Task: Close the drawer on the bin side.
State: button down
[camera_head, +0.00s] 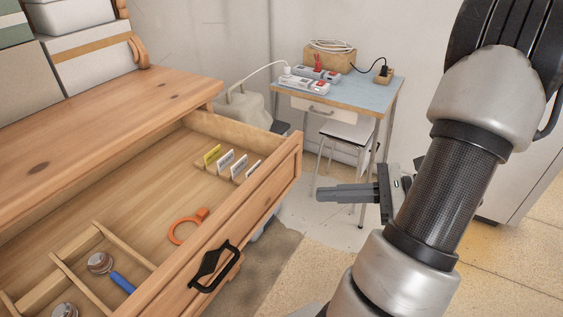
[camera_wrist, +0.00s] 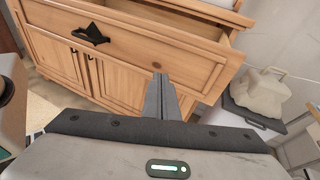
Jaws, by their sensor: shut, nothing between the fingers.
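The wooden drawer (camera_head: 291,165) of the dresser (camera_head: 110,110) stands pulled out, its black handle (camera_head: 215,266) on the front panel. The open drawer also shows in the wrist view (camera_wrist: 150,45), with its handle (camera_wrist: 90,34) at left. My gripper (camera_head: 321,193) is shut and empty, to the right of the drawer front and apart from it in the head view. In the wrist view its closed fingers (camera_wrist: 160,80) point toward the drawer front's right part. A pale lumpy container (camera_head: 243,108) is partly hidden behind the drawer; I cannot tell whether it is the bin.
The drawer holds an orange ring-shaped tool (camera_head: 187,226), a blue-handled item (camera_head: 122,282), upright cards (camera_head: 225,160) and wooden dividers. A small table (camera_head: 372,94) with power strips and a stool (camera_head: 348,131) stand behind. Floor (camera_head: 310,222) shows clear between drawer and arm.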

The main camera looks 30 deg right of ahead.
aim_at(206, 146)
jog(key=d+f+m+t+h+b, duration=0.1)
jog(key=d+f+m+t+h, duration=0.15)
jog(key=d+m+t, duration=0.35)
jog(key=shift+n, duration=0.7)
jog(key=x, duration=0.4)
jog(key=b+x, duration=0.1)
jog(key=x, duration=0.3)
jog(key=b+x, duration=0.1)
jog(key=x, duration=0.3)
jog(key=shift+w+f, duration=0.3)
jog(key=shift+w, duration=0.05)
jog(key=shift+w+a, duration=0.1)
jog(key=x, duration=3.1)
jog(key=shift+a+f+p, duration=0.2)
jog(key=shift+a+p, duration=0.1)
jog(key=shift+a, duration=0.2)
jog(key=shift+w+a, duration=0.15)
jog(key=shift+w, duration=0.15)
jog(key=shift+w+a+r, duration=0.1)
jog(key=shift+r, duration=0.1)
